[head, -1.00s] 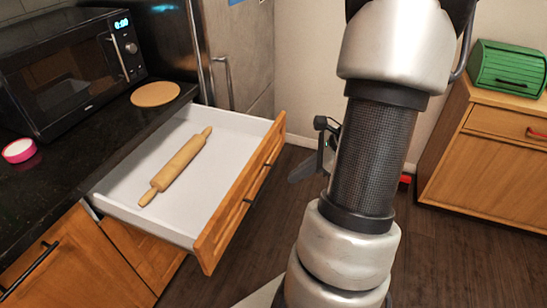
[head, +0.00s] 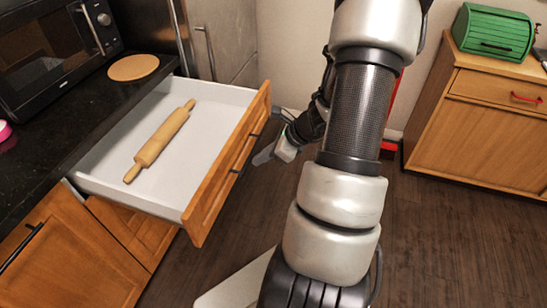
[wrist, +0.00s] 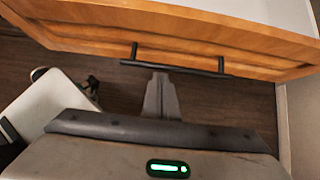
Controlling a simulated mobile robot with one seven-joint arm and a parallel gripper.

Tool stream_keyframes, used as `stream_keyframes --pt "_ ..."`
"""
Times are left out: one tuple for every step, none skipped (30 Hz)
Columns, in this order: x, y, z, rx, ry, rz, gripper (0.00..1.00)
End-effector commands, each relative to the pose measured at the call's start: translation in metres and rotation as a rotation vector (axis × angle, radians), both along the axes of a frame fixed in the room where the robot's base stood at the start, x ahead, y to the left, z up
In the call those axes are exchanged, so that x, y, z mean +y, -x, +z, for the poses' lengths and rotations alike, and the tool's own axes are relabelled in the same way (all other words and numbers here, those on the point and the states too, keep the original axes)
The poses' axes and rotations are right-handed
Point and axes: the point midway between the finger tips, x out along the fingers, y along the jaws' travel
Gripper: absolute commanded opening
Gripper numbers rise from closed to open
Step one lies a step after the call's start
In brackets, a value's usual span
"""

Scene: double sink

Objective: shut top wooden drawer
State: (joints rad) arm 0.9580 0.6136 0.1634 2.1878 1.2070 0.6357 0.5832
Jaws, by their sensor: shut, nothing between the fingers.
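The top wooden drawer (head: 228,172) stands pulled out from under the black counter, with a rolling pin (head: 160,141) lying inside. Its wooden front crosses the upper part of the wrist view (wrist: 215,42), with the black bar handle (wrist: 178,62) on it. My gripper (head: 264,157) is shut and empty, just right of the drawer front in the head view. In the wrist view the gripper's fingertips (wrist: 160,78) are close to the handle, just below it in the picture. I cannot tell whether they touch it.
The black counter (head: 55,158) holds a microwave (head: 50,62) and a round wooden board (head: 133,67). Wooden cabinet doors (head: 75,265) are below. A wooden cabinet (head: 480,130) with a green bread box (head: 493,32) stands at right. Dark floor lies between.

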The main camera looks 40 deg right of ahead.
Motion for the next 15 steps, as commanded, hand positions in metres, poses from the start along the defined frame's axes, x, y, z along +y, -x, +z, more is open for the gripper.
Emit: stream_keyframes --pt "0.0017 -0.0026 -0.0011 0.000 0.000 0.000 0.00" --pt "0.0024 -0.0036 -0.0014 0.001 0.001 0.000 0.00" --pt "0.0031 -0.0047 -0.0015 0.000 0.001 -0.001 0.00" --pt "0.0035 -0.0053 -0.0015 0.000 0.001 -0.001 0.00" --pt "0.0038 -0.0057 -0.0015 0.001 0.001 -0.001 0.00" --pt "0.0039 -0.0059 -0.0015 0.001 0.001 -0.001 0.00" --pt "0.0039 -0.0059 -0.0014 0.001 0.001 -0.001 0.00" --pt "0.0039 -0.0059 -0.0014 0.001 0.001 -0.001 0.00" --pt "0.0039 -0.0059 -0.0013 0.001 0.001 -0.001 0.00" --pt "0.0039 -0.0058 -0.0014 0.001 0.001 -0.001 0.00" --pt "0.0039 -0.0058 -0.0014 0.001 0.001 -0.001 0.00" --pt "0.0038 -0.0058 -0.0013 0.001 0.001 -0.001 0.00" --pt "0.0038 -0.0058 -0.0013 0.001 0.001 -0.001 0.00" --pt "0.0039 -0.0059 -0.0013 0.000 0.001 -0.001 0.00" --pt "0.0042 -0.0063 -0.0013 0.000 0.001 -0.001 0.00"
